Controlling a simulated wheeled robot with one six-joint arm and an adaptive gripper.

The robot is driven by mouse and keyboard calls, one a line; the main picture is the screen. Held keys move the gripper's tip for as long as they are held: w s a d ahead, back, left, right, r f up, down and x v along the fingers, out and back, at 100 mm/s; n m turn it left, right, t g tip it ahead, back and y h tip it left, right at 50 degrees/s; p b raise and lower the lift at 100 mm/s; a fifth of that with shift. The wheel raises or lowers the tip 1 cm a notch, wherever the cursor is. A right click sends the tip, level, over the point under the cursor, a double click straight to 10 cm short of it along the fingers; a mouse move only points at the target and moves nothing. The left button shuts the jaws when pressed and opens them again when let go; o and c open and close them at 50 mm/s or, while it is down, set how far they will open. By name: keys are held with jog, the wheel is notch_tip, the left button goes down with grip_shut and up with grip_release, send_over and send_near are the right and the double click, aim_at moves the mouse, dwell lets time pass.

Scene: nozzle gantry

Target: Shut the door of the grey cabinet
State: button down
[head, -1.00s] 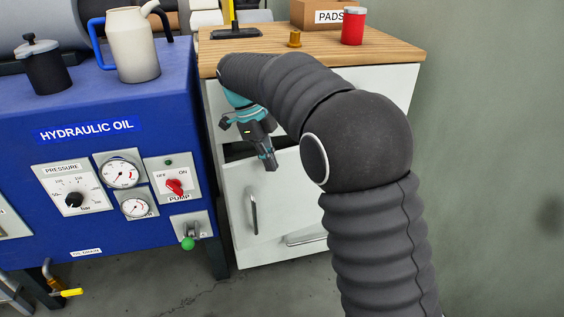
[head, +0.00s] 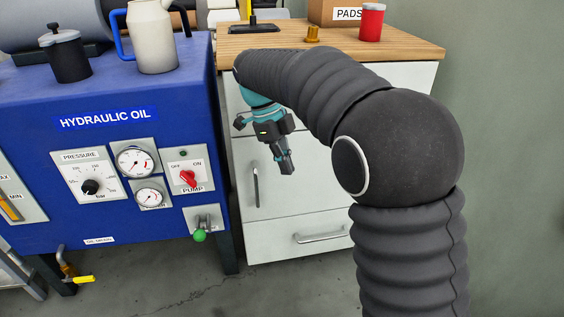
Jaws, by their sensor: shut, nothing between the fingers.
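The light grey cabinet (head: 397,78) stands under a wooden worktop in the middle of the head view. Its door (head: 278,201) has an upright bar handle (head: 256,186) near its left edge. The door looks flush with the cabinet front, with no dark gap showing along its visible edges. Its upper right part is hidden behind my arm. My gripper (head: 286,168) is shut and empty, pointing down in front of the door's upper part, to the right of the handle. I cannot tell whether the fingertips touch the door.
A drawer (head: 290,240) with a bar handle sits below the door. The blue hydraulic oil unit (head: 60,190) stands close on the left. A red can (head: 371,22), a cardboard box and a brass piece are on the worktop (head: 415,50). A plain wall is right.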

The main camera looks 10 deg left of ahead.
jog(key=w+a+r+p, duration=0.1)
jog(key=w+r+p, duration=0.15)
jog(key=r, duration=0.65)
notch_tip(320, 180, down, 5)
jog(key=w+a+n+y, duration=0.1)
jog(key=w+a+n, duration=0.1)
jog(key=n, duration=0.9)
jog(key=s+d+f+n+t+y, duration=0.1)
jog(key=s+d+f+n+t, duration=0.15)
jog(key=s+d+n, duration=0.35)
jog(key=s+d+n+t+y, duration=0.1)
jog(key=s+d+n+t, duration=0.3)
jog(key=s+d, duration=1.7)
jog(key=shift+s+d+n+y+b, duration=0.25)
jog(key=shift+n+y+b, duration=0.05)
jog(key=shift+n+b, duration=0.15)
